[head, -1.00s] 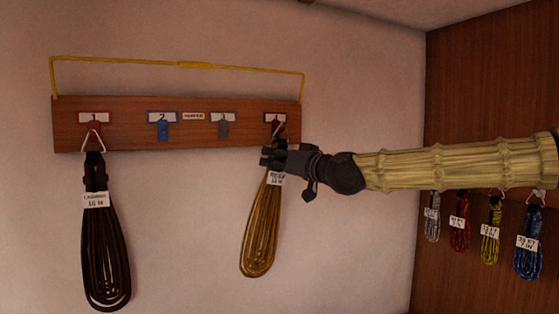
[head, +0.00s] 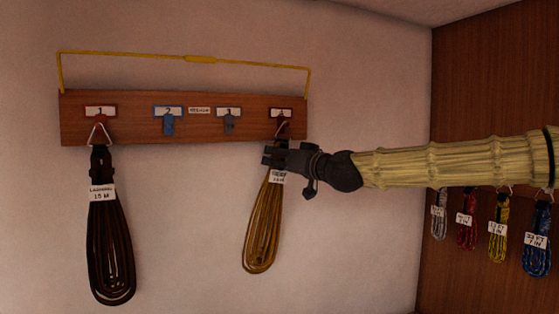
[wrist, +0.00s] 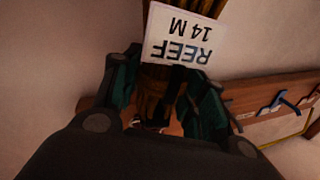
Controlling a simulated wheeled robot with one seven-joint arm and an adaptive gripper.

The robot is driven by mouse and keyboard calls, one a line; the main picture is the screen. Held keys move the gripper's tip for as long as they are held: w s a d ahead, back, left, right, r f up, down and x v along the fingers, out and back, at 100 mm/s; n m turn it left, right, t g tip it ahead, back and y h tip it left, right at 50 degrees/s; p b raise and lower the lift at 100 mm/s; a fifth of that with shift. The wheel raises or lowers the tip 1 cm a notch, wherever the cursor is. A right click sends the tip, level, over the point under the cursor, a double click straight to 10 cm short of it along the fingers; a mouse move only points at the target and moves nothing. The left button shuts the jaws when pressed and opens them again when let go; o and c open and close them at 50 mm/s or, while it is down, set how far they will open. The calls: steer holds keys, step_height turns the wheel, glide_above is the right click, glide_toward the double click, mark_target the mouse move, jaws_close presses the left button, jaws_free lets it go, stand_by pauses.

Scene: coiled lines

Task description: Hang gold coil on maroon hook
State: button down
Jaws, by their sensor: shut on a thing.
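The gold coil (head: 262,228) hangs below my gripper (head: 273,156), which is shut on its dark upper end. Its white tag shows in the wrist view (wrist: 179,37) and reads REEF 14 M. The maroon hook (head: 283,129) is at the right end of the wall board, under plate 4. The coil's top loop is right at this hook, just above my gripper. The loop is small and dark here, so I cannot tell whether it is over the hook or only in front of it.
A yellow bar (head: 200,59) runs above. Several coils hang on the right wall.

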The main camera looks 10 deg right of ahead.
steer(key=shift+r, duration=0.1)
stand_by(0.3)
steer(key=c, duration=0.7)
jaws_free()
steer(key=shift+c, duration=0.2)
steer(key=shift+s, duration=0.15)
